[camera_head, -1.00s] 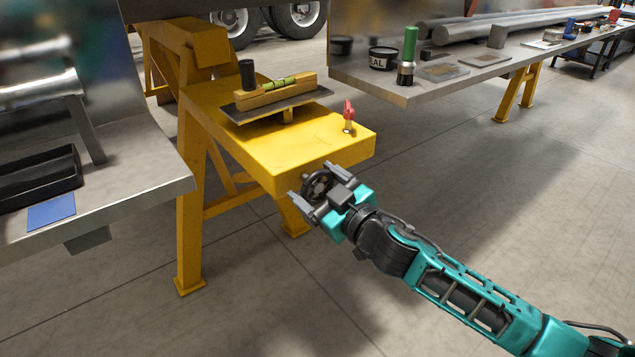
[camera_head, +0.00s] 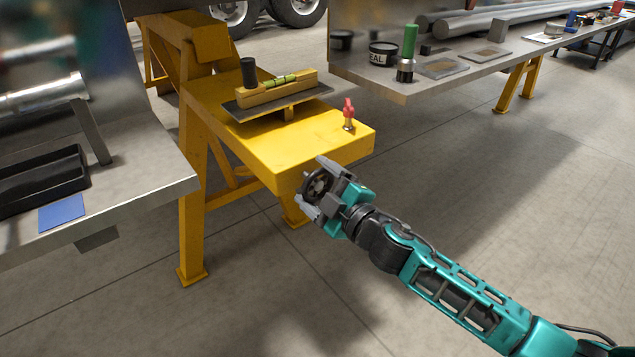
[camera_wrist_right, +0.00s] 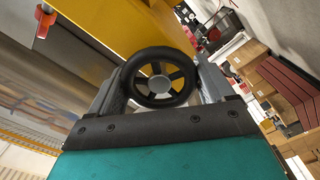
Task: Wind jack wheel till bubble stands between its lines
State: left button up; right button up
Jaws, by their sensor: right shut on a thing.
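The jack wheel (camera_head: 316,186) is a dark spoked handwheel at the front end of the yellow jack stand (camera_head: 318,160). My right gripper (camera_head: 313,184) is shut on the wheel's rim, one finger on each side. The wrist view shows the black wheel (camera_wrist_right: 158,78) between the two grey fingers. A level with a yellow-green vial (camera_head: 282,80) lies on a dark plate (camera_head: 312,95) on the stand. The bubble and its lines are too small to tell apart. My left gripper is not in view.
A red-handled valve (camera_head: 348,112) stands on the stand's top near the wheel; its red part also shows in the wrist view (camera_wrist_right: 45,22). Steel benches stand left (camera_head: 150,190) and right (camera_head: 400,90). The floor in front is clear.

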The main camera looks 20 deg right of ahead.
dwell(0.3)
jog(key=o, duration=0.9)
jog(key=shift+v, duration=6.45)
